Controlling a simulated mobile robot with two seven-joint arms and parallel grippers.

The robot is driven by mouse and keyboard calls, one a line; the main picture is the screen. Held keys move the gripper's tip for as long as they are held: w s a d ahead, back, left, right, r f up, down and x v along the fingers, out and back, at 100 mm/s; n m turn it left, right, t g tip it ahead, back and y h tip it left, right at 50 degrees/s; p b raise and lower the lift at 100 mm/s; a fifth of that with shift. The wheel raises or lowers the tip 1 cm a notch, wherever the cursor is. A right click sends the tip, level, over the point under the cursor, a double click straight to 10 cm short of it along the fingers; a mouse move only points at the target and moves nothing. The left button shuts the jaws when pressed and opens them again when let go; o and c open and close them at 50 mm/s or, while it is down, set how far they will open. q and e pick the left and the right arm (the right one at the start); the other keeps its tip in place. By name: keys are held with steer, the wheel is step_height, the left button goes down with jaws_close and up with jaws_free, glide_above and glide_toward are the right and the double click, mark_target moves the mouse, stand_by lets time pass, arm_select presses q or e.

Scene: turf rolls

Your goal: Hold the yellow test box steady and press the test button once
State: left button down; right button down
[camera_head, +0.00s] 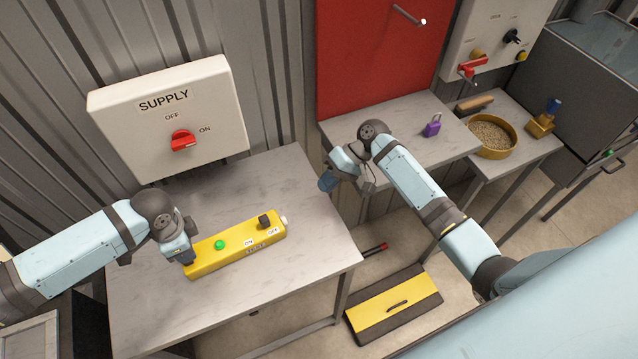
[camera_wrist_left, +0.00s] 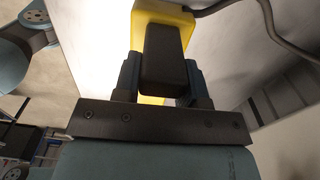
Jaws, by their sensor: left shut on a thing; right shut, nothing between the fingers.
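The yellow test box (camera_head: 232,253) lies on the grey table, with a green round piece (camera_head: 219,245), a black knob (camera_head: 264,221) and ON and OFF labels on it. A small white piece (camera_head: 284,220) sticks out of its right end. I cannot tell which is the test button. My left gripper (camera_head: 186,257) is shut at the box's left end. In the left wrist view the left gripper (camera_wrist_left: 163,85) has a dark block between its fingers, against the yellow box (camera_wrist_left: 165,12). My right gripper (camera_head: 327,184) is shut and empty, right of the table's edge, apart from the box.
A white SUPPLY panel (camera_head: 120,120) with a red switch (camera_head: 183,140) stands behind the table. To the right are a purple padlock (camera_head: 432,130), a bowl of grains (camera_head: 491,136) and a red board (camera_head: 380,60). A yellow-black case (camera_head: 385,310) lies on the floor. The table's front is clear.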

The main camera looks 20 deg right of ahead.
arm_select(q)
steer(key=shift+a, duration=0.1)
steer(key=c, duration=0.6)
jaws_free()
